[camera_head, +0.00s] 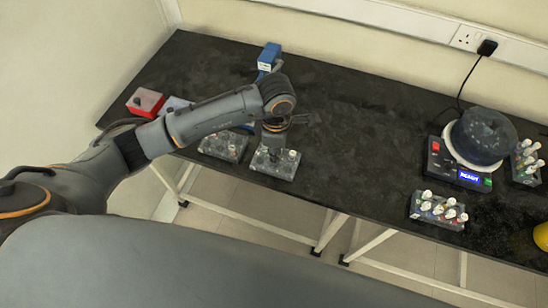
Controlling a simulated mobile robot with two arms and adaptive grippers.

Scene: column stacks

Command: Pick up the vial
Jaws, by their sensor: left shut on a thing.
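My left arm reaches in from the left over the dark bench. I cannot tell whether that vial is clear of the rack. My right gripper is not in view.
A red box (146,102) and a blue device (269,57) stand on the left part of the bench (350,130). At right are a round machine (482,137) with a lit display, two more vial racks (437,211) and a yellow object (541,236). The bench middle is clear.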

